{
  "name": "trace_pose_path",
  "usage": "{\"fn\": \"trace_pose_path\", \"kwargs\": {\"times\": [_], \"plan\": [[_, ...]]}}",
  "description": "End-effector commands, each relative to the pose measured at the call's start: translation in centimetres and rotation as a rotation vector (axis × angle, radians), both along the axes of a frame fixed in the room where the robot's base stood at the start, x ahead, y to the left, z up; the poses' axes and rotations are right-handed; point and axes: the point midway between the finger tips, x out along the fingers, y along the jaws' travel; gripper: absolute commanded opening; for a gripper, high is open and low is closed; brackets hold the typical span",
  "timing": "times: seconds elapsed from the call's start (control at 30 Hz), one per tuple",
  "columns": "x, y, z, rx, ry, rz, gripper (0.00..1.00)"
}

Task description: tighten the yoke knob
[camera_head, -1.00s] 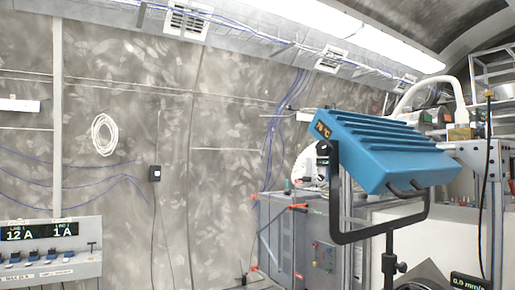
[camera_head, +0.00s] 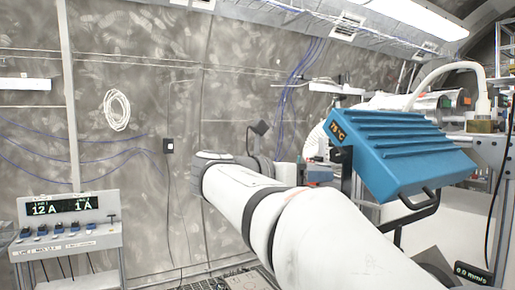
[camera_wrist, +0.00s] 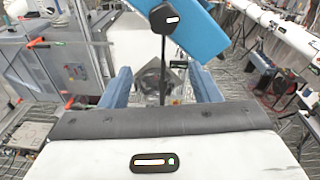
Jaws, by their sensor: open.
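The blue ribbed lamp housing (camera_head: 400,155) hangs tilted in a black yoke (camera_head: 410,220) at the right of the head view. In the wrist view the blue housing (camera_wrist: 207,30) is at the top. A dark rounded knob-like part (camera_wrist: 168,18) with a pale label sits at its left edge, above a dark upright post. I take it for the yoke knob, but cannot be sure. My gripper (camera_wrist: 161,88) is open and empty, its two blue fingers wide apart. The knob-like part appears beyond the fingers, not between them. In the head view my white arm hides the gripper and the lower yoke.
A panel reading 12 A and 1 A (camera_head: 65,207) stands at the left. A grey cabinet (camera_wrist: 55,75) is left of my gripper in the wrist view. White pipes (camera_wrist: 270,20) and cables run along the right.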

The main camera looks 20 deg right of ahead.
Motion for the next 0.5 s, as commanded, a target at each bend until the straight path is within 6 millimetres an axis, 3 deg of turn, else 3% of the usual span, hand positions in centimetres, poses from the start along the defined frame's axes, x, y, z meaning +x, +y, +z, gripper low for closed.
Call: {"fn": "trace_pose_path", "kwargs": {"times": [0.03, 0.13, 0.27, 0.5], "plan": [[0.1, 0.0, 1.9, -0.044, 0.033, -0.013, 0.56], [0.1, -0.1, 3.7, -0.1, 0.078, -0.031, 0.56], [0.1, -1.1, 4.3, -0.119, 0.093, -0.041, 0.56], [0.3, -4.8, 4.3, -0.117, 0.093, -0.042, 0.56]]}}
